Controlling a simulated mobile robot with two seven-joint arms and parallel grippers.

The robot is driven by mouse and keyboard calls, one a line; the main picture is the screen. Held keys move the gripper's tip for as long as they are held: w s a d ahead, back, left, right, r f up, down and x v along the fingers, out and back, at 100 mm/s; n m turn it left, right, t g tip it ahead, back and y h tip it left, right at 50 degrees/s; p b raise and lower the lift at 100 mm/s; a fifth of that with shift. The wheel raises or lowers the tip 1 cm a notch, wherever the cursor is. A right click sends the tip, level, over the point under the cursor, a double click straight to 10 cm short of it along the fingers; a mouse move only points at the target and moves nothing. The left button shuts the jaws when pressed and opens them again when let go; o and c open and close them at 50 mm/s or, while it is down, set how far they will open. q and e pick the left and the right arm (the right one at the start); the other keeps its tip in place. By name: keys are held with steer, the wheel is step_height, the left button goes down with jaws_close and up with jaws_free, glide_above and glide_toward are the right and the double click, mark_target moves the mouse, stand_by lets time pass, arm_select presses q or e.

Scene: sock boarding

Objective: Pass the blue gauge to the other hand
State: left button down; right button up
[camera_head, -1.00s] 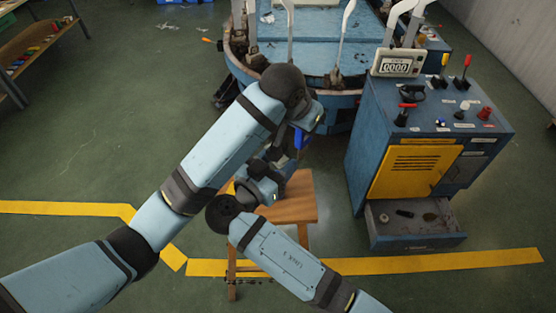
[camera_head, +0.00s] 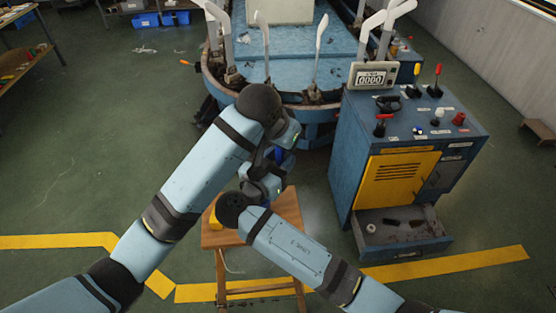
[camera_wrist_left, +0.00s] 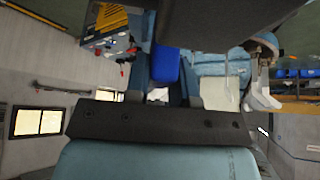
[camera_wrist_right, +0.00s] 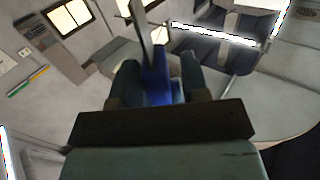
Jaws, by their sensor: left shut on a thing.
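The blue gauge (camera_head: 279,155) is partly hidden between my two hands, above a wooden stool. My left gripper (camera_wrist_left: 166,75) is shut on the gauge, which shows as a blue block (camera_wrist_left: 165,66) between its fingers. My right gripper (camera_wrist_right: 160,75) is close below the left one in the head view. In the right wrist view its fingers stand on either side of the blue gauge (camera_wrist_right: 156,82). I cannot tell whether they touch it. The arms hide most of both grippers in the head view.
The wooden stool (camera_head: 288,208) has a yellow thing (camera_head: 214,219) on it, partly hidden. A blue control cabinet (camera_head: 345,180) with levers and an open drawer stands to the right. A large blue round machine (camera_head: 330,115) is behind the hands. Green floor is free at left.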

jaws_close()
arm_select(q)
steer(key=c, duration=0.9)
jaws_free()
